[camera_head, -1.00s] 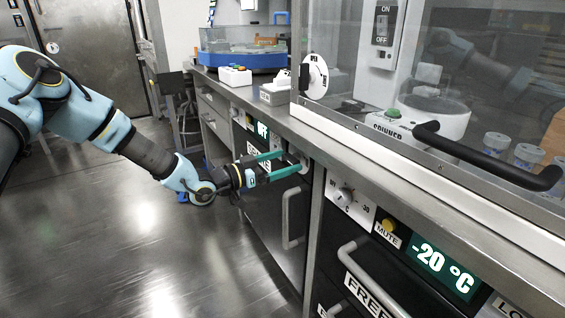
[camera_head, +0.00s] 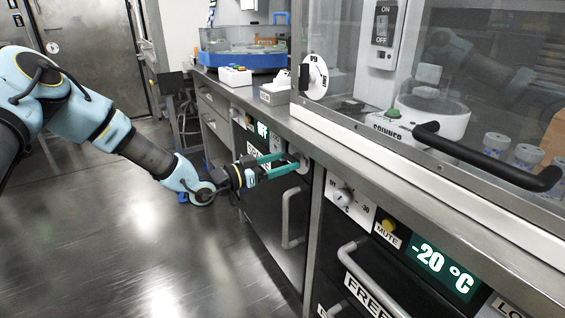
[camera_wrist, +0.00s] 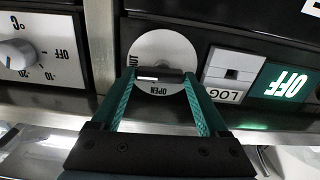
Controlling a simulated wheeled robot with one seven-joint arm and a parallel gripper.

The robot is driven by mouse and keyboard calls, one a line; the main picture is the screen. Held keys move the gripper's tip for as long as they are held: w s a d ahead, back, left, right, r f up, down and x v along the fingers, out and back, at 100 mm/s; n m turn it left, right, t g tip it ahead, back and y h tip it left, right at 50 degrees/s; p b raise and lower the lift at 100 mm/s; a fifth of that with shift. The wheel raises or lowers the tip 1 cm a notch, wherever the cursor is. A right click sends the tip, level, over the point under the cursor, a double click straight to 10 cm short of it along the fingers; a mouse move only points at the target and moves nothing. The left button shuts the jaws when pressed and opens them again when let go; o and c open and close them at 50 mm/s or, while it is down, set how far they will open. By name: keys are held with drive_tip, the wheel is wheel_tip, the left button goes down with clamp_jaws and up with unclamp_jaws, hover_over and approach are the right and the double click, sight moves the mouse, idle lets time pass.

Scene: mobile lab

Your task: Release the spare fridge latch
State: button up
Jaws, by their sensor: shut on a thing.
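The fridge latch is a white round dial (camera_wrist: 162,50) with a dark bar-shaped knob (camera_wrist: 160,75) across it, on the dark fridge front in the wrist view. "OPEN" is printed on the dial, upside down in this view. A second word at its left is partly hidden. My gripper (camera_wrist: 160,76) is shut on the knob, with one green finger at each end of the bar. In the head view, my gripper (camera_head: 292,163) reaches the panel under the counter, and its fingers partly cover the dial (camera_head: 303,164).
A lit green "OFF" display (camera_wrist: 287,84) and a "LOG" switch (camera_wrist: 232,72) sit right of the dial in the wrist view. The fridge door handle (camera_head: 287,218) hangs below the gripper. The freezer's -20 °C display (camera_head: 445,268) is at the right. The floor at left is clear.

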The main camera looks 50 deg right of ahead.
drive_tip(key=n+p, duration=0.1)
drive_tip(key=n, duration=0.3)
drive_tip(key=shift+r, duration=0.1)
drive_tip(key=n+p, duration=0.1)
drive_tip(key=n, duration=0.8)
drive_tip(key=shift+w+p, duration=0.1)
drive_tip(key=shift+p, duration=0.3)
drive_tip(key=shift+w+n, duration=0.1)
drive_tip(key=shift+n, duration=2.1)
drive_tip(key=o, duration=1.2)
drive_tip(key=shift+o, duration=0.2)
